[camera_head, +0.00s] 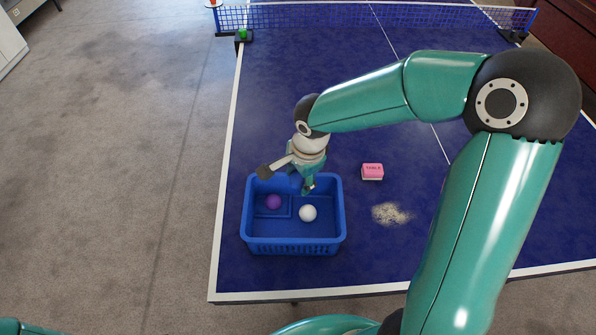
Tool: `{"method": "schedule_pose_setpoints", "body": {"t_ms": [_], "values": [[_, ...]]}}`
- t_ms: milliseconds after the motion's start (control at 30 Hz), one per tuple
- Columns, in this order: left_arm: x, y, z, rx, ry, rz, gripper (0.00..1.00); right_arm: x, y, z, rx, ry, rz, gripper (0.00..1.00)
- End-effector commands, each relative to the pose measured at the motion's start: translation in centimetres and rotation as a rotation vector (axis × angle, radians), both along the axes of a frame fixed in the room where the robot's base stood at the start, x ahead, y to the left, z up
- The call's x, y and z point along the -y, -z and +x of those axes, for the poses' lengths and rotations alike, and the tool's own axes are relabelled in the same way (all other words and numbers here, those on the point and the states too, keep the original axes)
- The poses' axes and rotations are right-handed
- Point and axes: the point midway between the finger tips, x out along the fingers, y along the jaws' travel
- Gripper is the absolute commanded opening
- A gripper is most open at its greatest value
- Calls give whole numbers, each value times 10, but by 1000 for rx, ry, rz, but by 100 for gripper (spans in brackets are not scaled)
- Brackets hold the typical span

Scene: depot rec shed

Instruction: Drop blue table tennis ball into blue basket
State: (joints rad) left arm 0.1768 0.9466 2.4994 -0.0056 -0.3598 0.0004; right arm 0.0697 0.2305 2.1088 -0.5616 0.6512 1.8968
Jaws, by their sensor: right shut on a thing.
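The blue basket (295,247) stands on the blue table near its left edge. A purple ball (273,202) lies in its small back-left compartment and a white ball (308,213) in its larger part. My right gripper (288,180) is over the basket's back rim, its fingers pointing down and left. It is shut on the blue table tennis ball (295,183), which shows only poorly against the blue basket and is partly hidden by the fingers. My left gripper is not in view.
A pink box (372,172) and a pale speckled patch (391,213) lie right of the basket. The net (300,16) crosses the far end, with a small green thing (243,34) by its left post. Grey floor lies open to the left.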

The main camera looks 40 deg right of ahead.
Motion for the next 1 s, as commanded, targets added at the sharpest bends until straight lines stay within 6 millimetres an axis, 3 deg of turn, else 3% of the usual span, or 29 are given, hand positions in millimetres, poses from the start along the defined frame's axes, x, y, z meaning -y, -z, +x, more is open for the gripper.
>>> {"method": "schedule_pose_setpoints", "body": {"t_ms": [33, 233, 600, 633, 767, 800, 1000], "values": [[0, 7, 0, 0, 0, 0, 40, 1, 11, -1, -2, 1, 0, 26], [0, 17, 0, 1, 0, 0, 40, 1, 29, -1, -2, 3, 1, 26], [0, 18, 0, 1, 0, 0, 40, 2, 32, -1, -1, 3, 0, 26], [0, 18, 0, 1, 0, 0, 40, 2, 32, -1, -1, 3, 0, 53], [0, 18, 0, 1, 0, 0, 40, 2, 32, -1, -1, 4, 0, 75], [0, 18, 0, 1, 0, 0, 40, 2, 32, -1, -1, 4, 0, 79], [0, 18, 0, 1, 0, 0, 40, 2, 32, -1, -1, 4, 0, 79]]}}
